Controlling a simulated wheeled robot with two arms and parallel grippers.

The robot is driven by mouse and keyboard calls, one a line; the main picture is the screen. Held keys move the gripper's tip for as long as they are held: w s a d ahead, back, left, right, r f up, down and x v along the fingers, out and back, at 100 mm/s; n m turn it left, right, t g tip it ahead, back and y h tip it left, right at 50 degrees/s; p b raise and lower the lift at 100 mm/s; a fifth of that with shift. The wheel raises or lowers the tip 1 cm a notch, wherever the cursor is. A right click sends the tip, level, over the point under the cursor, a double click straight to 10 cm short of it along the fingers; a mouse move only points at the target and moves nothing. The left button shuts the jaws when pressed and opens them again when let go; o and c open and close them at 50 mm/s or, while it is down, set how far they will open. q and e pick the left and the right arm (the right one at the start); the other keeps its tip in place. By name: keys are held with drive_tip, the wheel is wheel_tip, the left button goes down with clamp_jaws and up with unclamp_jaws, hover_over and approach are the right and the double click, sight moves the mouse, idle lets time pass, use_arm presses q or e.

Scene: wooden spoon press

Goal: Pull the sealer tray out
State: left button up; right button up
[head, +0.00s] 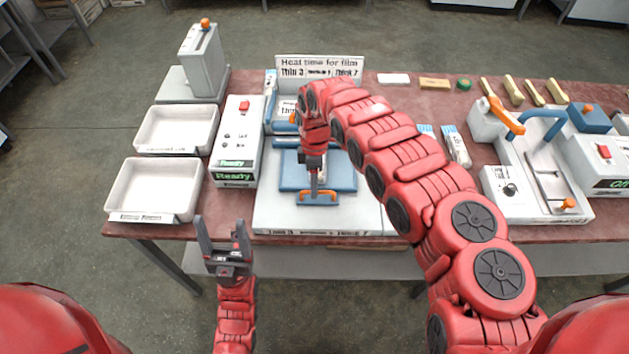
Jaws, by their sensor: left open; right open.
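The sealer tray (343,182) is a flat blue plate on the white sealer base (275,212) in the middle of the table. An orange handle (330,199) is at its front edge. My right gripper (314,190) is open and points down at this handle from above. I cannot tell whether its fingers touch the handle or straddle it. My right wrist and arm hide part of the tray and the sealer behind it. My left gripper (221,223) is open and empty, in front of the table's front edge.
Two white trays (127,189) are at the left, beside a box (236,150) with green "Ready" displays. A sign (320,67) stands behind the sealer. A second machine with an orange lever (507,116) is at the right. The floor before the table is clear.

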drive_tip(key=shift+f, duration=0.25)
drive_tip(key=shift+c, duration=0.2)
clamp_jaws()
idle(1.1)
